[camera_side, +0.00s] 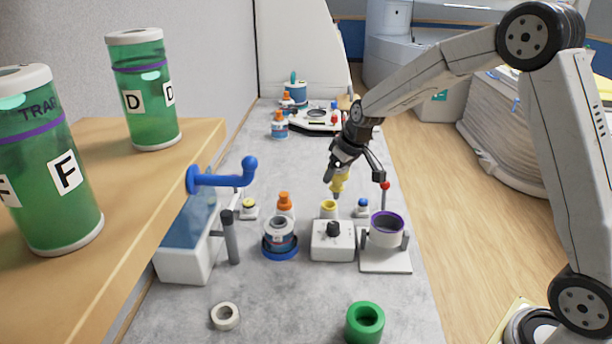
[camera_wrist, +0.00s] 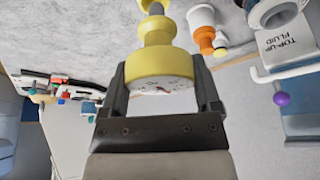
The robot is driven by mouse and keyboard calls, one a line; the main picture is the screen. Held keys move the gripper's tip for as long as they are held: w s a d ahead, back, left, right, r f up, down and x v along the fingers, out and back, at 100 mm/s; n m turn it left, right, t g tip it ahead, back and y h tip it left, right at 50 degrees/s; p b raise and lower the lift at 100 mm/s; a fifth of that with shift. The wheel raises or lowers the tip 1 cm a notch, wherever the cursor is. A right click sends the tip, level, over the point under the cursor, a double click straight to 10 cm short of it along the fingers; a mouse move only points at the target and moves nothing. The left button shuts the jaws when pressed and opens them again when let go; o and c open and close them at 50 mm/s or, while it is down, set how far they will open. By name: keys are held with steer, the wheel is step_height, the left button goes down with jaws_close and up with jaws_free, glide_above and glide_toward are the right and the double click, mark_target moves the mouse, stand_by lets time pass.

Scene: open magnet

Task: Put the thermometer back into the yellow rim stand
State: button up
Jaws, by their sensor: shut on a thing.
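My gripper (camera_side: 346,164) is shut on the yellow thermometer (camera_side: 339,182) and holds it above the grey bench, pointing down. In the wrist view the thermometer (camera_wrist: 158,52) sits between the two fingers of my gripper (camera_wrist: 160,72), its white dial face towards the camera. The yellow rim stand (camera_side: 328,206) is on the bench just below and slightly left of the thermometer's tip, behind a white box. In the wrist view a yellow rim, which appears to be the stand (camera_wrist: 154,5), shows partly at the top edge beyond the thermometer. I cannot tell whether the tip touches it.
The white box (camera_side: 332,246) with a black knob stands in front of the stand. A purple-rimmed cup (camera_side: 386,232) is to its right, a small blue-capped bottle (camera_side: 362,208) behind. An orange-topped bottle (camera_side: 284,203) and a tub (camera_side: 279,232) are left. The front bench holds a green ring (camera_side: 365,323).

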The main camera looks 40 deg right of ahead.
mark_target(330, 186)
steer(key=shift+w+d+f, duration=0.1)
steer(key=shift+w+f, duration=1)
steer(key=shift+f, duration=0.1)
steer(key=shift+w+f, duration=0.15)
steer(key=shift+f, duration=0.8)
steer(key=shift+w+f, duration=0.1)
steer(key=shift+f, duration=0.8)
steer(key=shift+f, duration=0.1)
steer(key=o, duration=1.3)
steer(key=shift+v, duration=6.1)
